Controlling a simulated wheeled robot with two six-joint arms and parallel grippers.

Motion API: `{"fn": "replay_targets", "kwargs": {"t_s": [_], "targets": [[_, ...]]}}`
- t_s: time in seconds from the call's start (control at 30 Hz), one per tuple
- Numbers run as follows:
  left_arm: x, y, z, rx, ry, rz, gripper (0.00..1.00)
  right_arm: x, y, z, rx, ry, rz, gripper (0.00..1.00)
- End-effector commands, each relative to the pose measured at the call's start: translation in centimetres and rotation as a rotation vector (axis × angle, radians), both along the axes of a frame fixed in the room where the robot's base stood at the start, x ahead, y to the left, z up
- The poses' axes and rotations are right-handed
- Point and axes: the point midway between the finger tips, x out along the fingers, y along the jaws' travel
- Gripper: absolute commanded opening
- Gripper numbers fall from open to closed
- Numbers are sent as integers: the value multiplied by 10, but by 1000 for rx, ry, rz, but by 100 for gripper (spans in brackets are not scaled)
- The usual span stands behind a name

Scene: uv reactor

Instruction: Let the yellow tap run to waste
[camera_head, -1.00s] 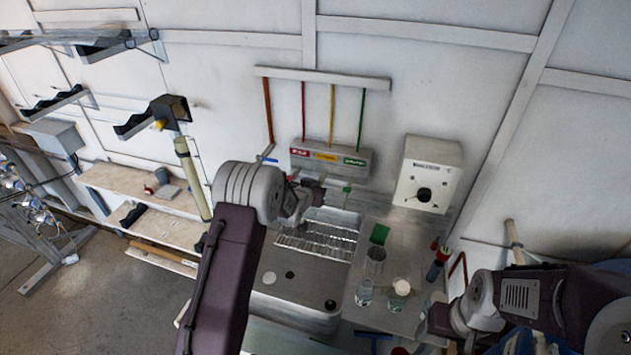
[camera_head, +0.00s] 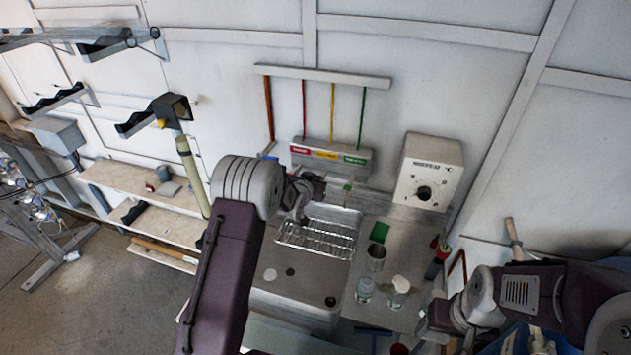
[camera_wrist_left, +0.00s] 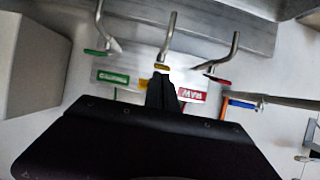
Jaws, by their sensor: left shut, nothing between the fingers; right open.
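The tap panel (camera_head: 330,153) on the back wall has red, yellow and green labels. The yellow label (camera_head: 326,155) is the middle one; my left gripper hides most of the taps below it in the head view. In the left wrist view the yellow tap (camera_wrist_left: 162,67) is a bent metal spout with a small yellow piece, between the green tap (camera_wrist_left: 95,52) and the red tap (camera_wrist_left: 218,79). My left gripper (camera_wrist_left: 162,80) is shut and empty, its tips at or just short of the yellow piece; contact is unclear. My right gripper (camera_head: 428,320) is open, low at right.
A sink (camera_head: 345,212) with a wire rack (camera_head: 335,237) lies below the taps. A metal beaker (camera_head: 376,258), glass bottles (camera_head: 364,291) and a green block (camera_head: 379,231) stand on the counter to its right. A white dial box (camera_head: 428,172) is on the wall.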

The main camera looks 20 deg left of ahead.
Motion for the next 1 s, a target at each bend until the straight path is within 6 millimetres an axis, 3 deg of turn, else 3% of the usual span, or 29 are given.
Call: {"fn": "replay_targets", "kwargs": {"t_s": [0.27,0.47,0.5,0.6,0.8,1.0], "targets": [[1,-1,6,0,-2,0,0,0,0,4,0,0,0,71],[9,-5,49,0,-4,0,0,0,0,29,0,0,0,71],[-1,-4,43,0,-2,1,0,0,0,14,0,-1,0,71],[-24,-3,52,0,-3,1,0,0,0,1,0,1,0,71],[-62,-2,71,0,-3,1,0,0,0,-11,0,0,0,71],[-80,-1,81,0,-1,1,0,0,0,-14,0,0,0,71]]}}
